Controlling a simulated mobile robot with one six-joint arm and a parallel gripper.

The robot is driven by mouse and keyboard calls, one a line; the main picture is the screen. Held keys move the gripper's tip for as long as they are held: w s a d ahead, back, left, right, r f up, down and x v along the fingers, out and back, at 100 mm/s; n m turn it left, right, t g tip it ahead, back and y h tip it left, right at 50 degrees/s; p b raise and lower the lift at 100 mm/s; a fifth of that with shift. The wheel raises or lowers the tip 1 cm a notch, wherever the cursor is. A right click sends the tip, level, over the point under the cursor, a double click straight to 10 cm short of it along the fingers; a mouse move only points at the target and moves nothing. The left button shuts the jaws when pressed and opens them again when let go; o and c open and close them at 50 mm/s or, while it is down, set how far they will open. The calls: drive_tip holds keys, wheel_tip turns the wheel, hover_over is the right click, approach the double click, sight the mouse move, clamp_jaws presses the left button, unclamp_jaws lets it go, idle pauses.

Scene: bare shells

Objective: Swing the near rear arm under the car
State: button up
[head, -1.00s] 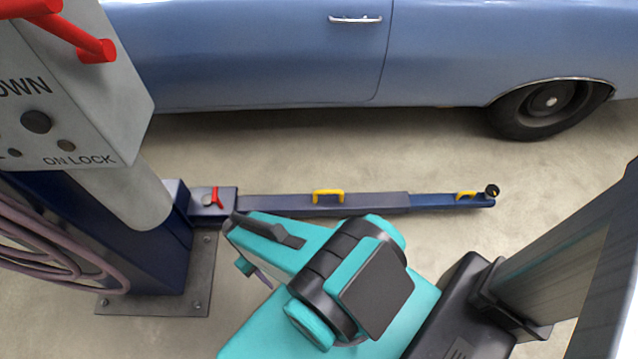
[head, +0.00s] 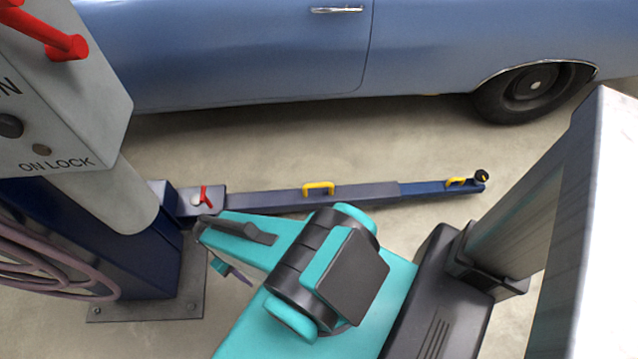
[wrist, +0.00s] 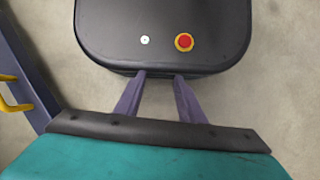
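The near rear arm (head: 350,193) is a long grey-blue lift arm. It reaches right from the foot of the blue post, lying low beside the car and roughly along its side. It has a yellow handle (head: 319,187) mid-length, another yellow handle (head: 457,182) towards its tip, and a black pad (head: 481,176) at the end. The blue car (head: 240,60) stands beyond it, with bare floor between. In the wrist view my gripper (wrist: 160,75) has two purple fingers apart and nothing between them. The lift arm and a yellow handle (wrist: 14,100) show at that view's left edge, apart from the fingers.
The blue post (head: 130,255) stands at left on a bolted plate (head: 140,308), with a grey control box (head: 60,100) and coiled hose (head: 50,260). A red lever (head: 204,196) sits at the lift arm's root. A rear wheel (head: 535,90) is at upper right.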

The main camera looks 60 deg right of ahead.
drive_tip(key=w+d+f+m+t+y+b, duration=0.1)
drive_tip(key=w+d+f+m+b, duration=0.1)
drive_tip(key=w+d+m+b, duration=0.5)
drive_tip(key=w+d+f+m+b, duration=0.15)
drive_tip(key=d+b, duration=0.25)
drive_tip(key=d, duration=0.4)
drive_tip(key=w+d+f+m+t+y+b, duration=0.1)
drive_tip(key=w+d+f+m+b, duration=0.1)
drive_tip(key=w+d+m+b, duration=0.5)
wheel_tip(320, 180, up, 4)
drive_tip(key=r+m+t+b, duration=0.1)
drive_tip(key=m+t+b, duration=0.1)
drive_tip(key=m+b, duration=1.1)
hover_over(319, 184)
drive_tip(key=w+d, duration=0.2)
drive_tip(key=shift+d+n+b, duration=0.35)
drive_tip(key=shift+b, duration=0.1)
drive_tip(key=shift+f, duration=0.1)
drive_tip(key=b+x, duration=0.3)
drive_tip(key=x, duration=0.4)
drive_tip(key=b+x, duration=0.3)
drive_tip(key=x, duration=0.3)
drive_tip(key=shift+d+f, duration=0.15)
drive_tip(key=shift+f, duration=0.25)
clamp_jaws()
